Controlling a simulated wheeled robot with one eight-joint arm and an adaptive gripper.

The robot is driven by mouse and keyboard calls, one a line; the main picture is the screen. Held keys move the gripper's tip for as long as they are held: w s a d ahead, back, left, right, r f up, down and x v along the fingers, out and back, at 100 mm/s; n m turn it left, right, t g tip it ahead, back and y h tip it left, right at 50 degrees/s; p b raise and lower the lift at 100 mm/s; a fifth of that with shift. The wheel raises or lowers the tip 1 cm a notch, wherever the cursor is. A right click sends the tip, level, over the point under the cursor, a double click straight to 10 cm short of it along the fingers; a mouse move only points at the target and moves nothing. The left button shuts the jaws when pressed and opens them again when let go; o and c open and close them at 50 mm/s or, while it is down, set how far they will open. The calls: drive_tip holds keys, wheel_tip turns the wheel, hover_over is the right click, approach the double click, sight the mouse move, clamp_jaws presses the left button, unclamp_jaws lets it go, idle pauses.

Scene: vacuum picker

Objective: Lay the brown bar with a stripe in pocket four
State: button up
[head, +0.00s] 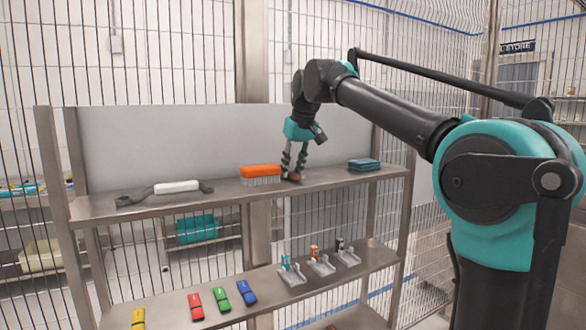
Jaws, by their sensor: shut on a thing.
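My gripper (291,174) is above the upper shelf, pointing down, just right of the orange brush. It is shut on a small dark brownish thing (295,178) at the shelf surface. The thing is too small to show a stripe, and I cannot tell whether it is the brown bar. No pocket marked four can be made out. On the lower shelf stand three small pale trays (292,279), each with a small object in it.
The upper shelf (225,195) bears an orange brush (260,171), a white-gripped dark handle tool (176,187) and folded teal cloths (364,164). Yellow (138,319), red (196,307), green (221,300) and blue (246,292) pieces lie on the lower shelf. A back panel stands behind.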

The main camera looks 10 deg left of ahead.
drive_tip(key=shift+f, duration=0.1)
drive_tip(key=o, duration=0.8)
